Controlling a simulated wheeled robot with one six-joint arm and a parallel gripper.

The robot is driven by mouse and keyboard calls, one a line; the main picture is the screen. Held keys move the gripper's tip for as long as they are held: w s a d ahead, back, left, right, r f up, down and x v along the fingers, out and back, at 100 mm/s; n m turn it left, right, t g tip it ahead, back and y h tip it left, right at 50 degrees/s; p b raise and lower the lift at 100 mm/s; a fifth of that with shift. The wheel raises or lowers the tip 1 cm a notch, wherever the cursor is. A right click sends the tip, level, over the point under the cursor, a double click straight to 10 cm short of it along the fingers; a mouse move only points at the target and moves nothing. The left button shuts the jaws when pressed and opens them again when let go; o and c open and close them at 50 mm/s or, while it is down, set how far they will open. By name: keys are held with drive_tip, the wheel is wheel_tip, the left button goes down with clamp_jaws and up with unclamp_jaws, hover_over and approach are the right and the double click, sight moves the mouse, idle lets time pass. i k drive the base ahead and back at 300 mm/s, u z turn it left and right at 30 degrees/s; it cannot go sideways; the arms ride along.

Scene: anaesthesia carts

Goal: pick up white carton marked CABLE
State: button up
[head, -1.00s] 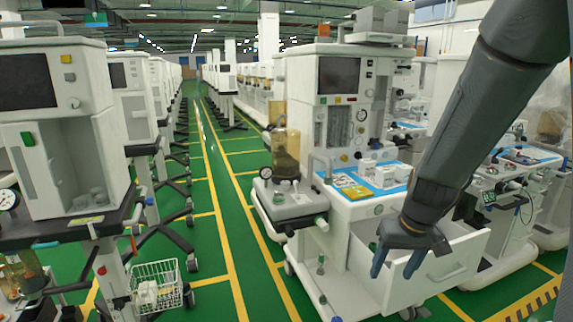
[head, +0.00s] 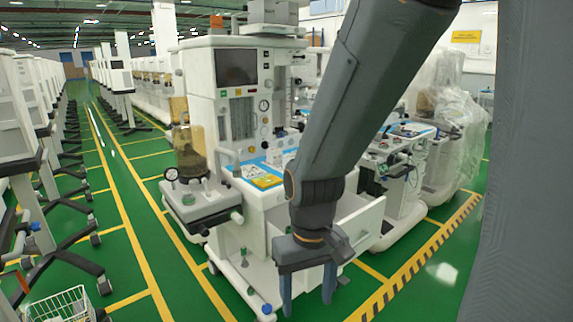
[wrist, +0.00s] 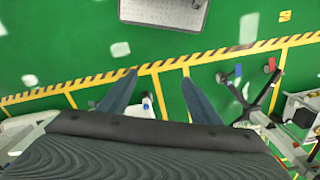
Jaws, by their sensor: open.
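My gripper (head: 308,298) hangs open and empty in front of the middle cart, its fingers pointing down; the wrist view shows both fingers (wrist: 160,78) apart over the green floor. No carton marked CABLE can be read in either current view. The middle cart's worktop has a blue mat (head: 252,162) with a yellow packet (head: 266,182) on it. My arm hides much of that mat and whatever lies there.
An open white drawer (head: 362,222) juts from the middle cart behind my gripper. A white wire basket (head: 68,304) is at the lower left. Carts line the left. Green floor with yellow lines (head: 135,245) is clear between the rows.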

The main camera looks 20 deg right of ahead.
sight(285, 159)
drive_tip(key=u, duration=0.2)
drive_tip(key=k, duration=0.35)
drive_tip(key=z, duration=1.3)
drive_tip(key=i, duration=0.8)
drive_tip(key=z, duration=0.45)
drive_tip(key=i, duration=0.8)
drive_tip(key=u, duration=0.75)
drive_tip(key=i, duration=0.75)
drive_tip(key=u, duration=0.6)
